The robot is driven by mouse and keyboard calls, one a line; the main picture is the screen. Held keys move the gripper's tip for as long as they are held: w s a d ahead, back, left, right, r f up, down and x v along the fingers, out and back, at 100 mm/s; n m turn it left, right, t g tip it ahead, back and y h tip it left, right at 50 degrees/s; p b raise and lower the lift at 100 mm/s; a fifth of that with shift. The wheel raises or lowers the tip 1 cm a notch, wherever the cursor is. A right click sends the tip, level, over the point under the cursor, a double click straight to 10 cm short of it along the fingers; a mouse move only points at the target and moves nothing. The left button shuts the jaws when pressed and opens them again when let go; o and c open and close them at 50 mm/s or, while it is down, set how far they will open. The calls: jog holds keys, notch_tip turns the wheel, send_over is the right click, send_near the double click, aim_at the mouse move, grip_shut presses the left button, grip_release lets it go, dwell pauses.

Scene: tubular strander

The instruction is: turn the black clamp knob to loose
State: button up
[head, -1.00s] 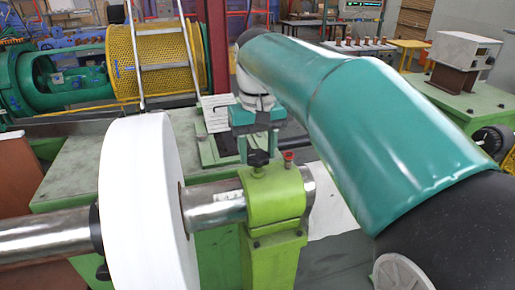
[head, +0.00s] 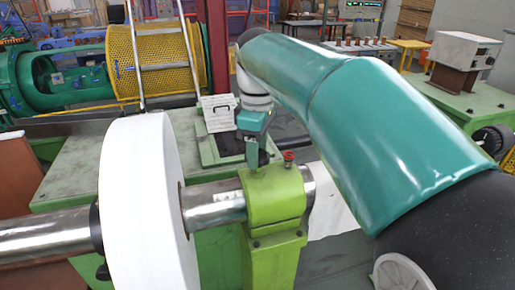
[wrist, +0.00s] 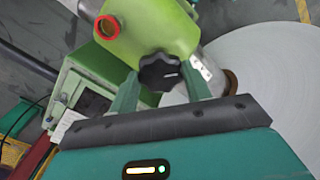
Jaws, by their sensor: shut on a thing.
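The black clamp knob (wrist: 158,73) is a lobed knob with a small white mark, on top of the light green clamp block (wrist: 150,30). The block also shows in the head view (head: 274,202), around the steel shaft. My gripper (wrist: 160,69) has one finger on each side of the knob and is shut on it. In the head view my gripper (head: 258,153) points down onto the block's top, and it hides the knob there.
A red knob (head: 289,156) sits on the block close beside my gripper; it shows in the wrist view too (wrist: 107,27). A large white reel (head: 145,210) stands left of the block on the shaft (head: 215,204). A green machine bed (head: 90,165) lies behind.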

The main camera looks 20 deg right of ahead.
jog(key=shift+r+n, duration=0.1)
jog(key=shift+n, duration=1.1)
jog(key=o, duration=1)
notch_tip(320, 180, up, 14)
jog(key=shift+f, duration=0.15)
